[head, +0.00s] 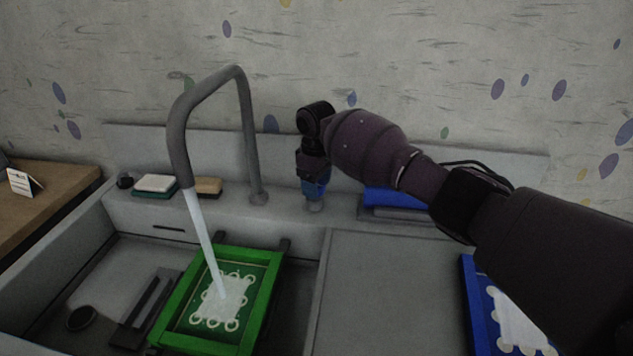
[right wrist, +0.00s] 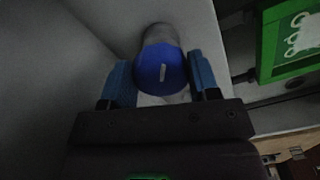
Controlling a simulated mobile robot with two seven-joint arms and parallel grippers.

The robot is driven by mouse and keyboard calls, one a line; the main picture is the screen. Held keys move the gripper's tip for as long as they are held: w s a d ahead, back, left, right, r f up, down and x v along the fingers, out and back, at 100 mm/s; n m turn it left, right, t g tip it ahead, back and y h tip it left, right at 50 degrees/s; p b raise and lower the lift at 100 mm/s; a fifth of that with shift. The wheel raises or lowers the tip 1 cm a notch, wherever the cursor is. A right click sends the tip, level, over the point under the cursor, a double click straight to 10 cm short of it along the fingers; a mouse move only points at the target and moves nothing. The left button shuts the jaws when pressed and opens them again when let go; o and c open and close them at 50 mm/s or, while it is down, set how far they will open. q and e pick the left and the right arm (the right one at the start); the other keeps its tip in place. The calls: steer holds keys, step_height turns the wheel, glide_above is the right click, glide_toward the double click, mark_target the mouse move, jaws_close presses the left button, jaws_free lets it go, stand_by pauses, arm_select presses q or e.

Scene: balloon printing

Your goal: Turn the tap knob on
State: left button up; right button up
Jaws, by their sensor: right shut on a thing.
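The tap (head: 178,130) is a tall grey bent pipe at the back of the sink, and water (head: 203,235) runs from its spout. The tap knob shows in the right wrist view as a round blue cap (right wrist: 161,68) with a pale slot mark. It sits between the blue fingers of my right gripper (right wrist: 161,82). In the head view my right gripper (head: 314,186) points down at the sink ledge, right of the tap, shut on the knob. The gripper mostly hides the knob there; its grey base (head: 314,206) shows below. My left gripper is out of view.
A green-framed screen (head: 266,290) lies in the sink under the water. Sponges (head: 156,184) sit on the ledge at left. A blue item (head: 392,199) lies right of my gripper. A blue-framed screen (head: 480,318) is on the right counter.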

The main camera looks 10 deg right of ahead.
steer(key=n, duration=0.7)
steer(key=shift+w, duration=0.15)
stand_by(0.4)
steer(key=o, duration=0.9)
steer(key=shift+r, duration=0.15)
step_height(320, 180, up, 10)
steer(key=shift+r+p, duration=0.25)
steer(key=shift+p, duration=0.5)
